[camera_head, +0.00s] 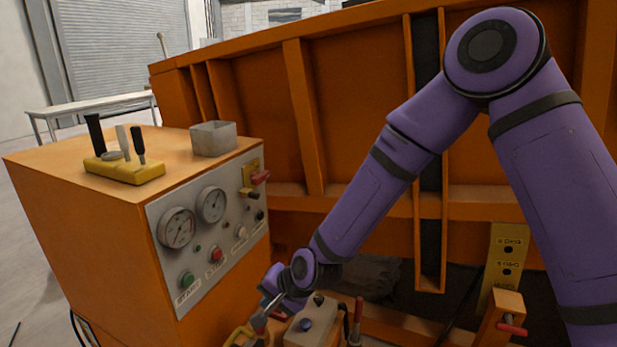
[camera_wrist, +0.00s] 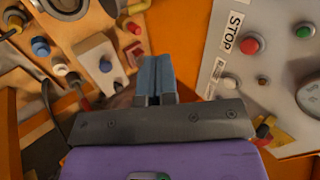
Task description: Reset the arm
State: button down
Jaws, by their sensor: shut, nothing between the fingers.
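My purple arm (camera_head: 365,205) reaches down from the upper right in the head view, in front of the orange sandbed wall. My gripper (camera_head: 262,312) is low, just right of the orange control cabinet, close to a small box with a blue button (camera_head: 312,322). In the wrist view my gripper (camera_wrist: 154,78) shows its two blue-grey fingers together, with nothing seen between them. The fingers point into the space between the grey panel (camera_wrist: 228,75) and the small button box (camera_wrist: 98,62). Whether the fingertips touch anything I cannot tell.
The control cabinet (camera_head: 75,215) carries gauges, a red stop button (camera_head: 215,254), a yellow lever block (camera_head: 124,168) and a grey open box (camera_head: 213,138). The ribbed orange sandbed (camera_head: 265,105) stands behind my arm. A white table (camera_head: 90,103) stands at the back left. Floor shows at far left.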

jog(key=d+r+n+t+h, duration=0.25)
jog(key=d+r+h, duration=0.25)
jog(key=d+r, duration=1.65)
jog(key=s+d+r, duration=0.3)
jog(key=s+d, duration=0.3)
jog(key=s, duration=0.1)
jog(key=s+d+r+h, duration=0.1)
jog(key=s+d+r, duration=0.3)
jog(key=s+d, duration=0.2)
jog(key=s+d+r+n+h, duration=0.1)
jog(key=s+d+r, duration=0.2)
jog(key=s+d, duration=0.4)
jog(key=shift+s+r+g, duration=0.35)
jog(key=shift+s+r, duration=0.05)
jog(key=shift+s, duration=0.1)
